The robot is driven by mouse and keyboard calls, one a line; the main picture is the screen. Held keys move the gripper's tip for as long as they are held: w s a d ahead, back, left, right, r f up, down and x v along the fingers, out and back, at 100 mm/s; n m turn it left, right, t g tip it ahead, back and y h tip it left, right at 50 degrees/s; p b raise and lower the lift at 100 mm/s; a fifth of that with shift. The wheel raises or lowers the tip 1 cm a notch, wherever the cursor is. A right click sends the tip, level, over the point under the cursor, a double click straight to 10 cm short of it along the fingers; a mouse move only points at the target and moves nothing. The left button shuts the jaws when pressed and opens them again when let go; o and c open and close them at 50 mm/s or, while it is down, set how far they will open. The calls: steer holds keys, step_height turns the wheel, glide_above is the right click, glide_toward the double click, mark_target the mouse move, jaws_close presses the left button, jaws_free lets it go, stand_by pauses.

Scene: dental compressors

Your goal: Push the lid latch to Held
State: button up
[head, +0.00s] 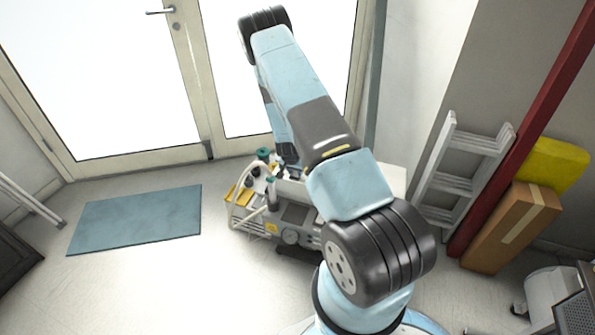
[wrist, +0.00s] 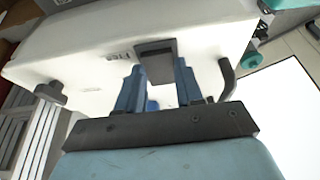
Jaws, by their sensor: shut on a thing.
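The compressor (head: 300,238) stands on the floor in front of the glass doors. In the wrist view its white lid (wrist: 75,55) fills the upper part. The dark lid latch (wrist: 155,49) sits on the lid's face beside small lettering (wrist: 118,56) that appears to read "Free". My gripper (wrist: 157,68) has its two blue fingers on either side of the latch, shut on it. In the head view my arm hides the latch and most of the gripper.
Dark handles or brackets (wrist: 228,78) stick out from the lid near my gripper. Teal-capped fittings (head: 263,154) stand at the compressor's left. A ladder (head: 460,165) and a cardboard box (head: 512,225) lean at the right. A blue mat (head: 135,218) lies on open floor.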

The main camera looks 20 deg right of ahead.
mark_target(294, 176)
steer(key=shift+w+d+r+g+y, duration=0.1)
steer(key=shift+w+d+g+y, duration=0.2)
steer(key=shift+g+y, duration=0.5)
steer(key=shift+a, duration=0.1)
steer(key=o, duration=1)
steer(key=shift+o, duration=0.2)
step_height(294, 176, up, 14)
steer(key=s+a, duration=0.1)
steer(key=shift+s+a+f, duration=0.15)
steer(key=shift+f, duration=0.05)
